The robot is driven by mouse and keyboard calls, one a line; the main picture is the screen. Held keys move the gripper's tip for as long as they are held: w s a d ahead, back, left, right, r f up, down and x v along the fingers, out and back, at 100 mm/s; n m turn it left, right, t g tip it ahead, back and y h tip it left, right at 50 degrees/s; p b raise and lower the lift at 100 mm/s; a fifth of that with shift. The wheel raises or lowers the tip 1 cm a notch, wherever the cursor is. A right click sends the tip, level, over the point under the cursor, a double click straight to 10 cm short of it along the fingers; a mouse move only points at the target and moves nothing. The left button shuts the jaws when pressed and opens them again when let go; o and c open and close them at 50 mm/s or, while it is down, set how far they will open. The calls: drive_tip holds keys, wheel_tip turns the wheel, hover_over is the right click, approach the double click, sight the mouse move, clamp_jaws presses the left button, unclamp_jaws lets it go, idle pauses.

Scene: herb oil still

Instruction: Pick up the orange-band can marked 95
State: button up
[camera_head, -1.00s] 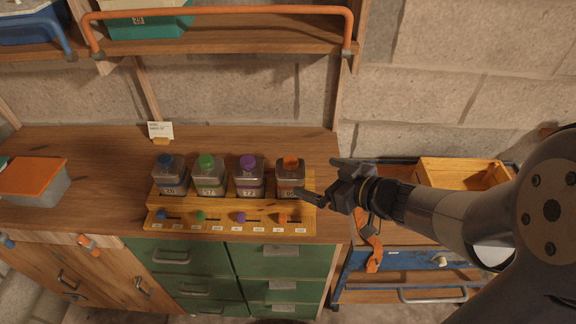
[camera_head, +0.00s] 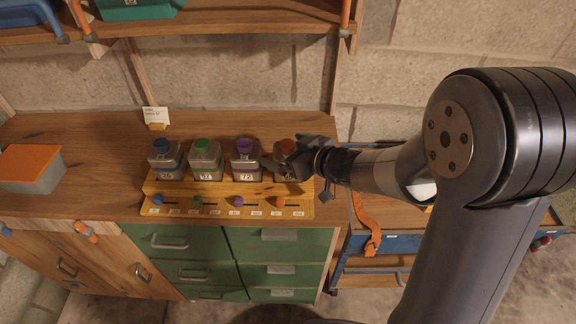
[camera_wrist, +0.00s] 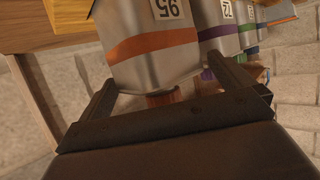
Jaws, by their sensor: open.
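The orange-band can marked 95 (camera_wrist: 150,42) shows large in the wrist view, with its orange band and "95" label facing the camera. My gripper is open. In the wrist view its two fingers (camera_wrist: 165,92) lie on either side of the can's cap end. I cannot tell whether either finger touches the can.
Close to its left stand the purple-capped can (camera_head: 246,160), the green-capped can (camera_head: 206,160) and the blue-capped can (camera_head: 166,160), on a yellow rack (camera_head: 165,210) with coloured knobs. A grey box with orange lid (camera_head: 30,168) is far left. Bare bench lies between.

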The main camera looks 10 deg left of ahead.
drive_tip(key=shift+c, duration=0.6)
drive_tip(key=c, duration=1.6)
drive_tip(key=shift+r, duration=0.1)
drive_tip(key=shift+c, duration=0.5)
